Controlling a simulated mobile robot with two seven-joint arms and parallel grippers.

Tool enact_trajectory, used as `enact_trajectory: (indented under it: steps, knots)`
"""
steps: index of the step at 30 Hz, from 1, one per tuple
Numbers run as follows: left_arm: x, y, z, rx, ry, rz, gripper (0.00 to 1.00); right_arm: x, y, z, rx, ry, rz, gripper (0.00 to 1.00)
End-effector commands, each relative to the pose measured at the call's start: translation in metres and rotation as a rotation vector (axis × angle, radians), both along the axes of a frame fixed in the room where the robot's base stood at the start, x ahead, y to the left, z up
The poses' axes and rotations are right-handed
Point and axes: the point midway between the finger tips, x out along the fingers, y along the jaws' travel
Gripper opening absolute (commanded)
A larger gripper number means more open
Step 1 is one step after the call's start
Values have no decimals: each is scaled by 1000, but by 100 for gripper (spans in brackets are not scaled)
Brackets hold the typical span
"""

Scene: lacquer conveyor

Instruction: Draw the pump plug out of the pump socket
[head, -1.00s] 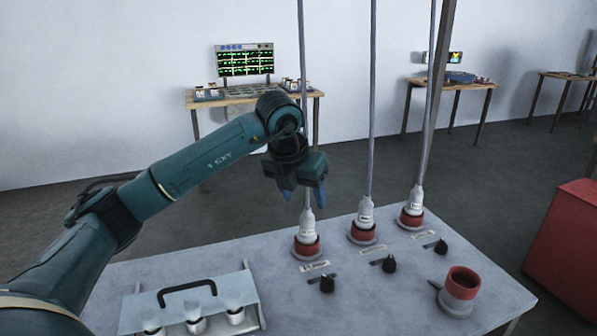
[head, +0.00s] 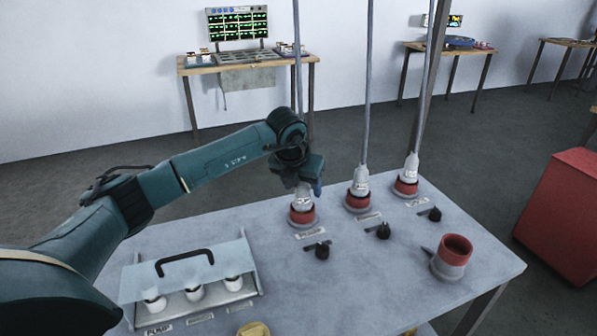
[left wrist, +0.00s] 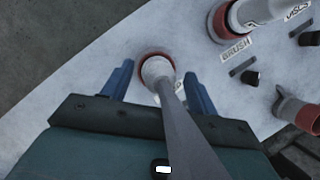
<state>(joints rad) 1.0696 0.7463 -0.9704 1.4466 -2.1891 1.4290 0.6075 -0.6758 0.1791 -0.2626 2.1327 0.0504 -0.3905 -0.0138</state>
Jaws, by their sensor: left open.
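The pump plug (head: 305,197) is white with a grey cable rising from it. It sits in the red-rimmed pump socket (head: 302,217), leftmost of the three plugged sockets. My left gripper (head: 308,186) is above it and hides part of the plug's top. In the left wrist view, the open blue fingers (left wrist: 158,86) are on either side of the plug (left wrist: 156,69) and its cable, with gaps visible. The pump socket's red rim (left wrist: 148,56) shows beyond the plug. My right gripper is not in view.
The brush plug (head: 360,182) and the discs plug (head: 411,166) stand to the right with their own cables. Black knobs (head: 383,231) and an empty red socket (head: 455,250) are in front.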

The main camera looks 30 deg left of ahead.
Motion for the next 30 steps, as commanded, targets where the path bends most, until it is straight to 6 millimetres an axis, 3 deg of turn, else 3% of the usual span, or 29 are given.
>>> enact_trajectory:
  steps: [4, 13, 30]
  knots:
    - [3, 0, -10, 0, 1, -1, 59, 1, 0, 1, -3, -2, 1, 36]
    - [4, 0, -11, 1, 0, -2, 59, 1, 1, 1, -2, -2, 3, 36]
    - [4, 0, -11, 0, 0, -1, 13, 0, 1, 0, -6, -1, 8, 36]
